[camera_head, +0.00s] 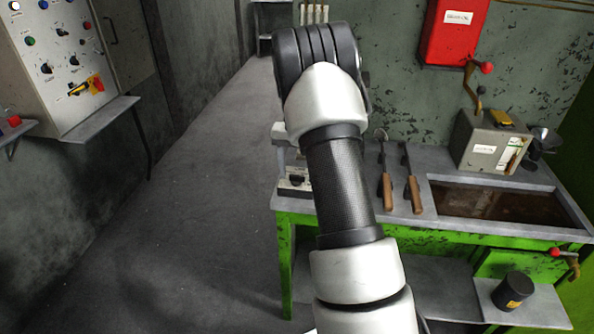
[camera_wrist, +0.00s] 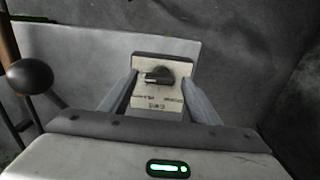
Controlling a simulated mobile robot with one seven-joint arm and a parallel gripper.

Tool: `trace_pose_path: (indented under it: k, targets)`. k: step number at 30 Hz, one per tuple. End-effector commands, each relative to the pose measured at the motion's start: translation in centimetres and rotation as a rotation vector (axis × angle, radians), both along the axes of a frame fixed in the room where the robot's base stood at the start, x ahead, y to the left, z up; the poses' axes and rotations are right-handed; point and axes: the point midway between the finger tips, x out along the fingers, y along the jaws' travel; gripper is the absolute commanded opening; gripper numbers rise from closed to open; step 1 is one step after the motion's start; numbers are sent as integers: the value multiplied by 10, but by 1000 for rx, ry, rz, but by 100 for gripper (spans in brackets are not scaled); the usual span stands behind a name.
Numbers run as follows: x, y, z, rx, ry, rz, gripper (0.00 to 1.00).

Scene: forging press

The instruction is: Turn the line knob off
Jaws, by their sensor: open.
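The line knob (camera_wrist: 158,75) is a black rotary knob on a pale, labelled plate (camera_wrist: 152,100) in the wrist view. The label's lettering is upside down and too blurred to read. My gripper (camera_wrist: 160,84) is open, one finger on each side of the knob and plate. Whether the fingers touch the knob I cannot tell; it looks a little beyond the fingertips. In the head view, a small box with a black knob (camera_head: 296,181) sits at the left end of the green bench (camera_head: 345,222), partly behind my arm.
A black ball-ended lever (camera_wrist: 30,77) stands left of my gripper in the wrist view. On the bench are two wooden-handled tools (camera_head: 387,193), a sunken trough (camera_head: 490,204) and a cranked grey box (camera_head: 488,142). A control panel (camera_head: 55,60) is at left. The floor (camera_head: 205,200) between is clear.

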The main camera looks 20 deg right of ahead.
Motion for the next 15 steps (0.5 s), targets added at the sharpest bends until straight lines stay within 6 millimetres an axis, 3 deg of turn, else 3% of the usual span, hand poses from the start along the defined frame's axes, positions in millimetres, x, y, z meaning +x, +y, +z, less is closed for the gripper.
trace_pose_path:
  k: [4, 8, 15]
  targets:
    - [0, 0, 5, -1, -1, 1, 56]
    - [0, 0, 23, 0, -2, 1, 56]
    - [1, 0, 80, -2, -5, 1, 56]
